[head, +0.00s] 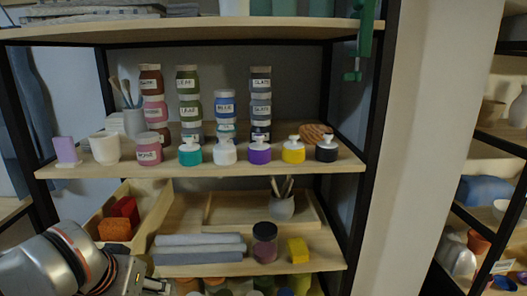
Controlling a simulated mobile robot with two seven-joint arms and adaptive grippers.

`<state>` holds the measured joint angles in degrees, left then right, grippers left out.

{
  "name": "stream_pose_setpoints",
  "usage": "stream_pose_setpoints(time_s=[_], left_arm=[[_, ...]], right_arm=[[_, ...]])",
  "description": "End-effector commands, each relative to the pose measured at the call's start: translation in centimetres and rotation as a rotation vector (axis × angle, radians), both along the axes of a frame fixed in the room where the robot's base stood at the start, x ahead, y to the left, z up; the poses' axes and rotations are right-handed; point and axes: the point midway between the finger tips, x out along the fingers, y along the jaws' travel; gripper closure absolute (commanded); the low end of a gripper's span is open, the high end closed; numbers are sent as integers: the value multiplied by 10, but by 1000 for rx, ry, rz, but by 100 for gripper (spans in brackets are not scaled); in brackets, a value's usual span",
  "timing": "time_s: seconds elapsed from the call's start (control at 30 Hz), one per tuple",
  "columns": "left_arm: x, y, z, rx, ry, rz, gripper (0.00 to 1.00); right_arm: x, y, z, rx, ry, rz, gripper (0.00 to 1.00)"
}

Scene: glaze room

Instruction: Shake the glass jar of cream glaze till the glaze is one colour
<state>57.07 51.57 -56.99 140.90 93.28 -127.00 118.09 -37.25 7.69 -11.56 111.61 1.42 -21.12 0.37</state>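I cannot make out a jar with cream glaze in this view. A jar with a dark lid and reddish-purple contents (264,243) stands upright on the lower shelf, right of the folded grey cloths. My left arm comes in at the lower left, and its gripper (158,286) is at the bottom edge, below the cloths and apart from the jar. It is partly cut off, and I cannot tell whether it is open or shut. My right gripper is out of view.
The middle shelf (210,172) holds stacked labelled jars, a rose jar (149,149) and several coloured bottles along its front. The lower shelf has folded grey cloths (200,248), a yellow block (298,250) and a brush pot (281,207). A wooden bin (150,222) stands left.

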Motion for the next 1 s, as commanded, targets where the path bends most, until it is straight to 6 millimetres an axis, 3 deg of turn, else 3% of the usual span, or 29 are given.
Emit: stream_pose_setpoints(time_s=[0.03,0.1,0.17,0.23,0.33,0.43,0.63,1.0], left_arm=[[-4,0,-22,-1,19,2,100],[-4,0,-43,-1,18,2,100],[-3,0,-50,-1,10,2,100],[1,0,-41,0,-2,0,100],[2,1,-6,2,-11,-1,100],[0,0,5,1,0,0,100],[-4,0,-48,-2,16,3,100],[-1,0,-48,1,3,1,100]], right_arm=[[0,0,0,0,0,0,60],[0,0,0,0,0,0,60],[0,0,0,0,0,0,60],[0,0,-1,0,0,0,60],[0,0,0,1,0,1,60],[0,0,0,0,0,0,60],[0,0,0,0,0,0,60],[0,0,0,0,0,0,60]])
